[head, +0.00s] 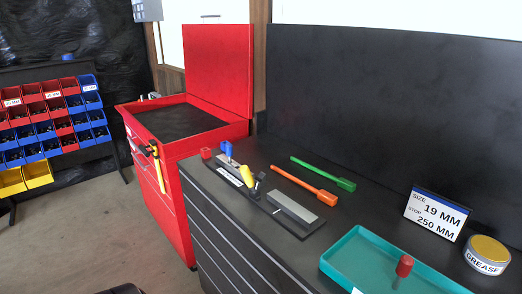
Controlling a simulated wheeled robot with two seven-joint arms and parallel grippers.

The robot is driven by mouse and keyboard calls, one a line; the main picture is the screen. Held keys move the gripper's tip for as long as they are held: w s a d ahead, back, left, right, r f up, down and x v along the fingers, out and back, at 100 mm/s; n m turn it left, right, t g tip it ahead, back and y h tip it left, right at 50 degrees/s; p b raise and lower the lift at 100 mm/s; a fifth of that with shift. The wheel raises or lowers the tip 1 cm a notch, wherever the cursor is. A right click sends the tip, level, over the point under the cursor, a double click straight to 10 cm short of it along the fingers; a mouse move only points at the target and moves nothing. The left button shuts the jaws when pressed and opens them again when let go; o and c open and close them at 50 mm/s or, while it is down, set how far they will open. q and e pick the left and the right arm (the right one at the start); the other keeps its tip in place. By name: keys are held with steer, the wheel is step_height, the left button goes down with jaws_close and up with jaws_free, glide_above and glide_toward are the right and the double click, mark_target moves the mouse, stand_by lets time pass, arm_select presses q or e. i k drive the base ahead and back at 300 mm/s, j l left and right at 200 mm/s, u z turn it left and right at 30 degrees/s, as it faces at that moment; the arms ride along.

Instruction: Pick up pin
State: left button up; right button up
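A red-topped piece, which looks like the pin (404,265), stands in the teal tray (345,251) at the lower right of the head view. Neither of my grippers can be made out. A dark shape at the bottom left edge is too cut off to identify.
The dark bench top holds a green tool (322,173), an orange tool (303,185), a black holder (262,196), a size sign (436,215) and a grease tin (487,255). A red tool cabinet (165,195) and a bin rack (50,125) stand left.

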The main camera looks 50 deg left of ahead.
mark_target(228, 146)
steer(key=u, duration=1.75)
steer(key=z, duration=0.4)
steer(key=i+j+z, duration=0.15)
steer(key=j+z, duration=0.2)
steer(key=i+j+z, duration=0.1)
steer(key=j+z, duration=0.65)
steer(key=i+l, duration=0.05)
